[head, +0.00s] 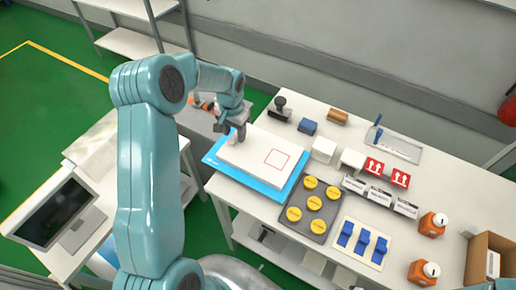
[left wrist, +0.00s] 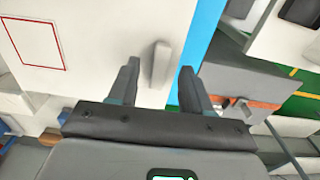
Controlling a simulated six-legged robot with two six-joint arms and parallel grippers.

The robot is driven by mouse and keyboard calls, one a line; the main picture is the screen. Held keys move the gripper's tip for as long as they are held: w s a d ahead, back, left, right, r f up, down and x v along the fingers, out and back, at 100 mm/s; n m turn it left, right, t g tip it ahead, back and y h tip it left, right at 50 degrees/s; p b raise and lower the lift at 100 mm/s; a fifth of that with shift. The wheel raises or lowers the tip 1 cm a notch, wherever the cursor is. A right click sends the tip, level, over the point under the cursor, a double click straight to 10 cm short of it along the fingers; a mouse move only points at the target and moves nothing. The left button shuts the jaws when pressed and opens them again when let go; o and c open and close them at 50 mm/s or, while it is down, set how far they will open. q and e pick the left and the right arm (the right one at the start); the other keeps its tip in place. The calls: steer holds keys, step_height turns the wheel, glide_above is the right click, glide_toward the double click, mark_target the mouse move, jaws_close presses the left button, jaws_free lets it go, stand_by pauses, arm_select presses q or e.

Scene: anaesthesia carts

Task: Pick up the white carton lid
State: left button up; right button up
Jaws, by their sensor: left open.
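The white carton lid (head: 250,157) is a flat white slab with a red square outline, lying on a blue mat (head: 262,192) at the table's left end. In the left wrist view the lid (left wrist: 95,55) fills the upper left, and a small upright white handle (left wrist: 161,62) stands on it near its edge. My left gripper (head: 236,133) is over the lid's left part. In the left wrist view its two dark fingers (left wrist: 160,75) are open, with the handle showing between them. I cannot tell whether they touch it. My right gripper is not in view.
A grey tray with several yellow discs (head: 318,224) lies right of the mat. A black stamp (head: 280,108), a blue block (head: 307,127) and white boxes (head: 323,149) stand behind. Orange bottles (head: 432,224) and a cardboard box (head: 482,262) are at the right.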

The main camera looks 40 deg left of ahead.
arm_select(q)
steer(key=shift+w+f, duration=0.25)
steer(key=shift+f, duration=0.45)
steer(key=shift+s+d+r, duration=0.1)
steer(key=shift+d+r, duration=0.05)
steer(key=shift+c, duration=0.3)
jaws_close()
